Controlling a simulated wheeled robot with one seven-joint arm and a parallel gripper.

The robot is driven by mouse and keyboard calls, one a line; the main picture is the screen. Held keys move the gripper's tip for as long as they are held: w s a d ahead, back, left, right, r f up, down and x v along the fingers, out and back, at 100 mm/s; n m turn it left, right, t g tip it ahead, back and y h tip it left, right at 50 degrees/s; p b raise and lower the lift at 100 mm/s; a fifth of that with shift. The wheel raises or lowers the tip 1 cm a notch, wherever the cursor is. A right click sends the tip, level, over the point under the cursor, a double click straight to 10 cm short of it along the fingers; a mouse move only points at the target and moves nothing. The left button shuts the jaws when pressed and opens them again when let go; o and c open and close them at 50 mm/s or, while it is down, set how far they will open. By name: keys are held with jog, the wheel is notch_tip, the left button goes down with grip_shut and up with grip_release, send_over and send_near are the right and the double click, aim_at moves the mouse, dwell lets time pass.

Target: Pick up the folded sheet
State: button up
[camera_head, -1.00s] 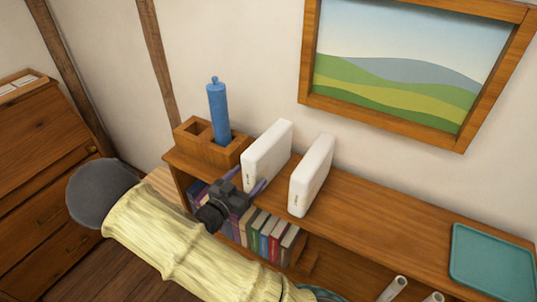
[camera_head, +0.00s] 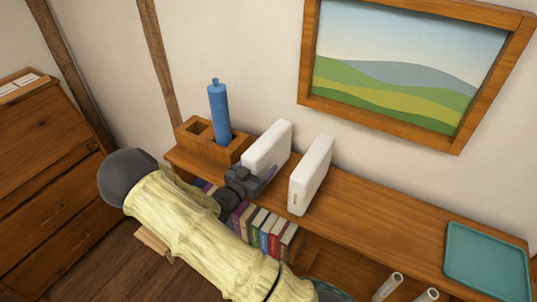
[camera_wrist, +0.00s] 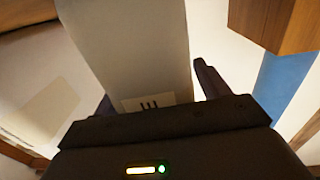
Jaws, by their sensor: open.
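Two white, upright slab-like items stand on the wooden shelf top. The left one (camera_head: 268,146) has my gripper (camera_head: 254,172) at its near lower end; the right one (camera_head: 312,174) stands apart from it. I cannot tell by look alone which is the folded sheet. In the wrist view a pale slab with a small dark-marked label (camera_wrist: 140,55) lies between my open fingers. The right finger shows beside it; the left finger is mostly hidden. I cannot tell whether either finger touches it.
A wooden holder (camera_head: 198,150) with a blue cylinder (camera_head: 219,112) stands left of the slabs. Several books (camera_head: 262,232) fill the shelf below. A teal tray (camera_head: 487,262) lies at the right end. The shelf top (camera_head: 385,215) between is clear.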

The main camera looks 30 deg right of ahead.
aim_at(257, 148)
dwell(0.4)
jog(key=c, duration=1.5)
jog(key=shift+o, duration=0.2)
jog(key=shift+a+r, duration=0.1)
jog(key=shift+r, duration=0.05)
notch_tip(257, 148, up, 7)
jog(key=shift+s+a+f+b, duration=0.1)
jog(key=shift+a+f+b, duration=0.05)
jog(key=shift+b, duration=0.85)
jog(key=s+b+v, duration=0.1)
jog(key=b+v, duration=0.2)
jog(key=v, duration=1.6)
jog(key=shift+s, duration=0.2)
